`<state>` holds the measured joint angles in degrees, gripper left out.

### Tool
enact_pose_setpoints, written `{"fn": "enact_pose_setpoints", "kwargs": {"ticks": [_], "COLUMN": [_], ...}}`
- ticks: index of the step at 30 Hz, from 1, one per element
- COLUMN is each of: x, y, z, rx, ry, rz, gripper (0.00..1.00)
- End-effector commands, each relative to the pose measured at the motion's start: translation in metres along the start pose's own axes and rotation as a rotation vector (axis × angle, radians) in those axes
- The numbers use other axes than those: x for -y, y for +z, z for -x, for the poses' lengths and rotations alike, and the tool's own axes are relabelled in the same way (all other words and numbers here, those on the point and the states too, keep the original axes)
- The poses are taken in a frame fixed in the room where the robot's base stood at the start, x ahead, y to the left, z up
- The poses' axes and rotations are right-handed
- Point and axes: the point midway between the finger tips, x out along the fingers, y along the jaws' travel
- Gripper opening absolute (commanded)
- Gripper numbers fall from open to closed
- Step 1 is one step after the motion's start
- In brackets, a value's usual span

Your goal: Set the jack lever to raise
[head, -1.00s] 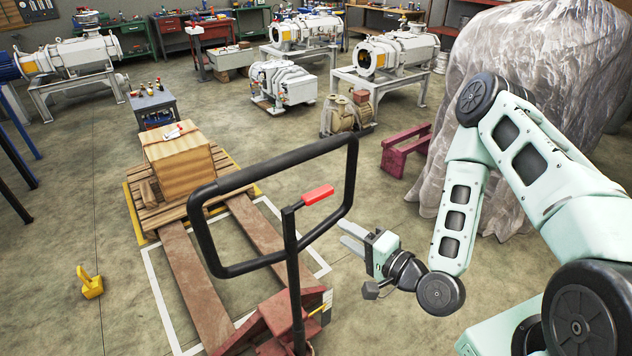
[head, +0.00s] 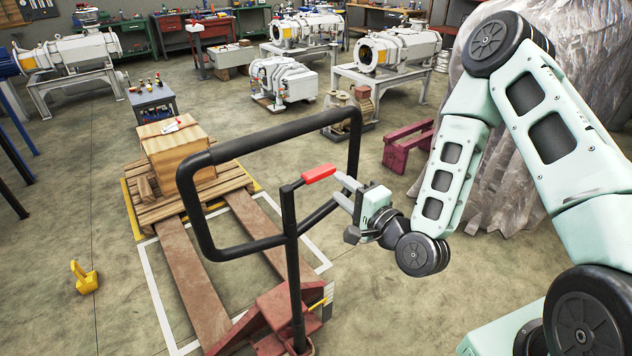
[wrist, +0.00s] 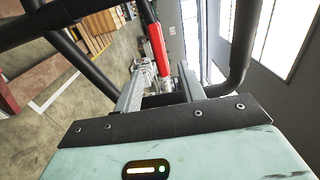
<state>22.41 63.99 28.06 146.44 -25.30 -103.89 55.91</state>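The jack lever (head: 319,174) has a red grip and sits on the black post of the pallet jack handle (head: 288,225), inside the handle loop. It points right and slightly up in the head view. My gripper (head: 338,185) is open, just right of the lever's free end. In the wrist view, the red lever (wrist: 157,48) shows in the gap between the two grey fingers of my gripper (wrist: 160,75). I cannot tell whether either finger touches it. The pallet jack's red base (head: 285,310) is below.
The black handle loop (head: 205,218) surrounds the lever closely, and its right bar is near my fingers. The jack's forks (head: 190,270) run under a wooden pallet (head: 165,212) bearing a box (head: 178,155). A yellow object (head: 86,278) lies on the floor. A maroon stand (head: 405,147) is behind my gripper.

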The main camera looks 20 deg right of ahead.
Motion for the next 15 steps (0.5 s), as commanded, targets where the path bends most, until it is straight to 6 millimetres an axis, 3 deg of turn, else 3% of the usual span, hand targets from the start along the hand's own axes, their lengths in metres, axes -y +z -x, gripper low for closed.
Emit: {"fn": "enact_pose_setpoints", "kwargs": {"ticks": [5, 15], "x": [-0.005, 0.004], "y": [0.001, 0.001], "z": [-0.013, -0.078], "rx": [0.001, 0.0], "ry": [-0.003, 0.0], "rz": [0.001, -0.001], "gripper": [0.4, 0.4]}}
